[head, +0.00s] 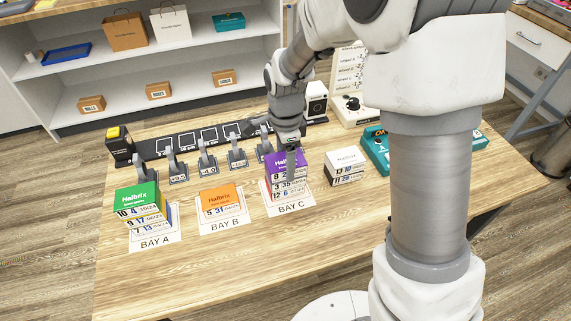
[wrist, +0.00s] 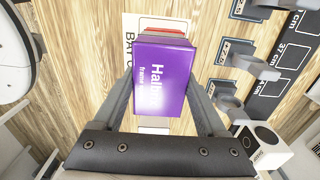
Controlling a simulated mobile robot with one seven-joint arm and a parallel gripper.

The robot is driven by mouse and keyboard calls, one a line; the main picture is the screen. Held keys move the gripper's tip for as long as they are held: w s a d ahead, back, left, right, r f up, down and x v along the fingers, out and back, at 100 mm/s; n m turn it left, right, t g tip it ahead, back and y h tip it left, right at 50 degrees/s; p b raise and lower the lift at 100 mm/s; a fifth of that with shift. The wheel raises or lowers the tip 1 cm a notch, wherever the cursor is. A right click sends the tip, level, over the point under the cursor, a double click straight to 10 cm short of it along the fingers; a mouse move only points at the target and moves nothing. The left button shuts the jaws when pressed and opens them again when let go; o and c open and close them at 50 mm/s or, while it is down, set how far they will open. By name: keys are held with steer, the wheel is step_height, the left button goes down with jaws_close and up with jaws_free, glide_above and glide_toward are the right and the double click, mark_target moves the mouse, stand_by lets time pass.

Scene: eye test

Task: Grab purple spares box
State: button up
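The purple Halbrix box (head: 275,162) is the top of a stack of boxes on the BAY C card (head: 291,209). In the wrist view the purple box (wrist: 160,80) lies between the two fingers of my gripper (wrist: 161,82), its printed top facing the camera. In the head view my gripper (head: 289,152) is directly above and around this box, hiding part of its top. The fingers are spread about as wide as the box. No clear gap shows at the fingertips, but I cannot tell whether they press on it. A reddish box (wrist: 165,26) shows beneath it.
A green-topped stack (head: 137,198) stands at BAY A and an orange box (head: 222,202) at BAY B. A white box (head: 346,163) stands to the right, near a teal case (head: 376,148). Grey upright brackets (head: 207,158) line the back. The table's front is clear.

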steer(key=c, duration=0.9)
steer(key=shift+o, duration=0.2)
steer(key=shift+r, duration=0.1)
